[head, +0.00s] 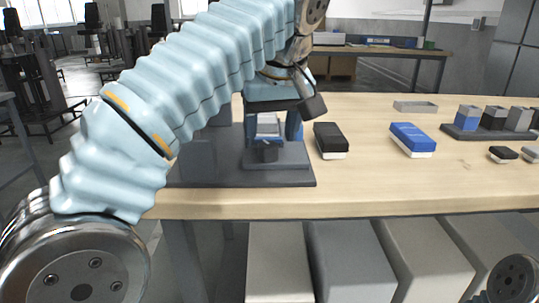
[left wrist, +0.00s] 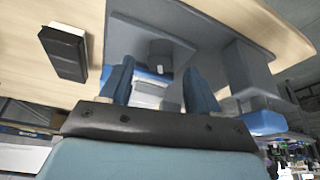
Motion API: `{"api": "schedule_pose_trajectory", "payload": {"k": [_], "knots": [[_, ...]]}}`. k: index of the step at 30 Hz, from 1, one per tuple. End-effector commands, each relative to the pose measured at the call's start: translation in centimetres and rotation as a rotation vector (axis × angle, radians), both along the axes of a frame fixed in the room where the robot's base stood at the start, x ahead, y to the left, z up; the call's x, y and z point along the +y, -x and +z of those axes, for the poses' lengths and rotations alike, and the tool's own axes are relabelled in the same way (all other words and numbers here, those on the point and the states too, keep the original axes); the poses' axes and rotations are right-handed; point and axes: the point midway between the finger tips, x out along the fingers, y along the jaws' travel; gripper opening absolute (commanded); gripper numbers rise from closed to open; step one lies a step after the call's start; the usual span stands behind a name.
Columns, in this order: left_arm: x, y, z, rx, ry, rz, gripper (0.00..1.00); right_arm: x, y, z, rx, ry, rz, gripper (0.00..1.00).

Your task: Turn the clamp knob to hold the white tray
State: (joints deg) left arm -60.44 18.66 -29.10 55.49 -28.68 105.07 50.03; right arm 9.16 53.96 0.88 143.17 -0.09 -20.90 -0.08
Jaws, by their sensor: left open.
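My left gripper (head: 272,133) reaches down over a dark grey fixture (head: 300,178) at the table's front left. Its two blue fingers are apart, open. A small dark knob-like part (head: 267,152) sits low at the front of the fixture; in the left wrist view a grey round knob (left wrist: 160,48) lies just beyond the fingertips (left wrist: 160,67). A pale white piece with a blue edge (left wrist: 150,92) shows between the fingers, and a pale patch (head: 268,127) shows there in the head view. I cannot tell whether this is the white tray. Contact with the fingers is unclear. My right gripper is not in view.
A black-and-white block (head: 331,138) stands close right of the fixture, and a blue-and-white block (head: 412,138) farther right. A dark rack with several small blocks (head: 485,134) is at the right. A shallow grey tray (head: 415,107) lies behind. The table between is clear.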

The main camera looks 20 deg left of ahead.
Motion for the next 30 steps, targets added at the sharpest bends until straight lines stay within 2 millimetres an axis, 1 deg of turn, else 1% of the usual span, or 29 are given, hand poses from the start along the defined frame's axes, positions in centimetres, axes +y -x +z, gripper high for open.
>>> {"api": "schedule_pose_trajectory", "payload": {"k": [1, 6, 16, 17, 27, 28, 30], "knots": [[0.2, -0.2, -1.1, 0.001, 0.000, 0.000, 0.61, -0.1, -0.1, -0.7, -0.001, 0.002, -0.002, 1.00], [0.5, -0.9, -2.6, 0.001, 0.000, 0.000, 0.61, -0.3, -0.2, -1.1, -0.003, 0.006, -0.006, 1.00], [0.6, -1.1, -2.9, 0.000, 0.001, 0.000, 0.61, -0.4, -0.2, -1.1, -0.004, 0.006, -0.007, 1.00], [0.6, -1.1, -2.9, 0.000, 0.001, 0.000, 0.60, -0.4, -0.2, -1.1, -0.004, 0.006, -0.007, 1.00], [0.6, -1.1, -2.9, 0.000, 0.001, 0.000, 0.08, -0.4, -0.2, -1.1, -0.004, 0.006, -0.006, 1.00], [0.6, -1.1, -2.9, 0.000, 0.001, 0.000, 0.05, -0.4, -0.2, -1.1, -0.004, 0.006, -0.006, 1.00], [0.6, -1.1, -2.9, 0.000, 0.000, -0.001, 0.05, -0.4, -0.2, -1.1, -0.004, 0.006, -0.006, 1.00]]}}
